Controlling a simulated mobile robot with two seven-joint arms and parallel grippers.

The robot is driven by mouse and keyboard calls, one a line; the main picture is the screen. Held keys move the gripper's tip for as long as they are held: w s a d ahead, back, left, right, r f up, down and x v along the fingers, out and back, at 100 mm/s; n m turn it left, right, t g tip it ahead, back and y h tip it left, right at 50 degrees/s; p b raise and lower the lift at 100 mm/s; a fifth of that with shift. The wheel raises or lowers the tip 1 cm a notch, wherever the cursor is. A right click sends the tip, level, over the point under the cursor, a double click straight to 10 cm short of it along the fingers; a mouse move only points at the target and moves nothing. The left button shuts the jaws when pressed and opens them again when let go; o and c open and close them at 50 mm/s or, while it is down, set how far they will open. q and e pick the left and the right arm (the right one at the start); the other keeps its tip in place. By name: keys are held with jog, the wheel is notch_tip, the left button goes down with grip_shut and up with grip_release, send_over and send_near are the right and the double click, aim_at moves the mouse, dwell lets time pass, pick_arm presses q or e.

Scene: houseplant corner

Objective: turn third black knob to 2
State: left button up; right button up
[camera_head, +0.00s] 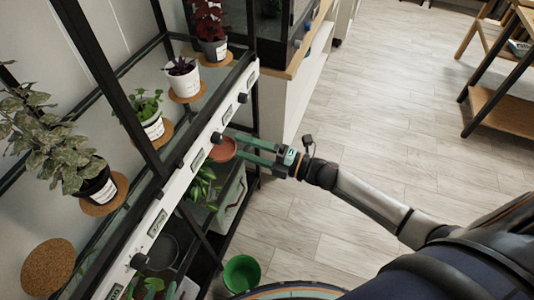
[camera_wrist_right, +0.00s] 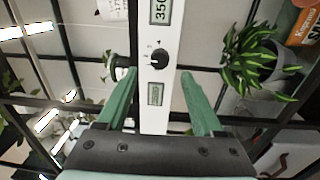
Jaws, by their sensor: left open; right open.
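A white panel (camera_head: 157,205) runs along the shelf's front edge with black knobs and small displays. One black knob (camera_head: 216,138) is just beyond my right gripper (camera_head: 235,142); others are further up the panel (camera_head: 242,98) and nearer (camera_head: 138,261). In the right wrist view a black knob (camera_wrist_right: 159,58) sits between the green fingertips of my right gripper (camera_wrist_right: 158,75), with small marks around it and a display above and below. The right gripper is open and appears not to touch it. The knob's exact setting is too small to read. My left gripper is not in view.
Potted plants stand on cork mats (camera_head: 187,93) on the shelf above the panel. A leafy plant (camera_wrist_right: 245,62) is right of the knob in the wrist view.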

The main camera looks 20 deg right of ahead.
jog(key=v, duration=0.7)
dwell(0.3)
